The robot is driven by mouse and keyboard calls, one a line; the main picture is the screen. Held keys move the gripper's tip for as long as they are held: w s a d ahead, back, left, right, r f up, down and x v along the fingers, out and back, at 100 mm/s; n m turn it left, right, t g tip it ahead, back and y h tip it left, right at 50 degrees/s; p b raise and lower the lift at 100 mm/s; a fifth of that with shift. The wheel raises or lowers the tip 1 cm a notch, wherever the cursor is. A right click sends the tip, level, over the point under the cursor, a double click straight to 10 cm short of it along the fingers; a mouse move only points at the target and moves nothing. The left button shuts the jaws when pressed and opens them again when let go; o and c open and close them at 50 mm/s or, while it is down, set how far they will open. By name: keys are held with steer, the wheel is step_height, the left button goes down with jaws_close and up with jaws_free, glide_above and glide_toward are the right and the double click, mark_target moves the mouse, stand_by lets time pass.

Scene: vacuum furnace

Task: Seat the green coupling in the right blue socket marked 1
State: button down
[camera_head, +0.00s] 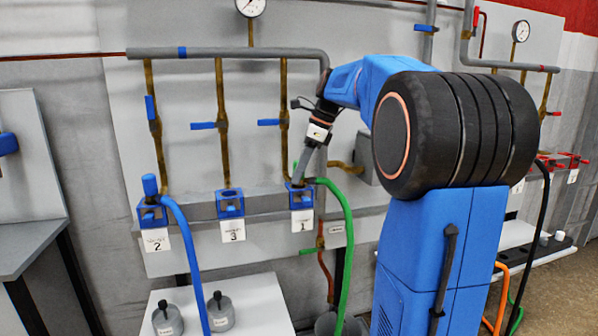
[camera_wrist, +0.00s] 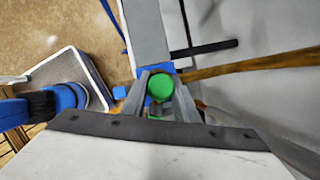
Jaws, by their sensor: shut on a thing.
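My gripper (camera_head: 299,178) is shut on the green coupling, right at the top of the right blue socket marked 1 (camera_head: 301,197). The wrist view shows the round green end of the coupling (camera_wrist: 160,87) between the two fingers. In the head view the fingers mostly hide the coupling, and its green hose (camera_head: 345,225) bends off to the right and hangs down. I cannot tell how deep the coupling sits in the socket.
The blue socket marked 3 (camera_head: 230,204) is empty. The socket marked 2 (camera_head: 151,215) has a blue coupling with a blue hose (camera_head: 187,240). Brass pipes with blue valve handles (camera_head: 203,125) rise behind the sockets. Two grey weights (camera_head: 221,312) stand on a white surface below.

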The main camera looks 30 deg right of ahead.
steer(key=shift+f, duration=0.1)
steer(key=c, duration=1.3)
jaws_free()
steer(key=v, duration=1.7)
steer(key=shift+s, duration=0.1)
steer(key=s+a+f+n+h, duration=0.2)
steer(key=s+a+f+n, duration=0.95)
steer(key=a+f, duration=0.3)
steer(key=s+a+f+n+t, duration=0.1)
steer(key=s+a+f+n, duration=0.2)
steer(key=s+f+n, duration=0.4)
steer(key=s+a+f+n+t+h, duration=0.1)
steer(key=s+a+f+n, duration=0.2)
steer(key=f, duration=1.1)
steer(key=s+n, duration=0.3)
steer(key=s, duration=0.1)
steer(key=shift+s+a+f+n+h, duration=0.3)
steer(key=shift+s+n, duration=0.05)
steer(key=shift+s, duration=0.05)
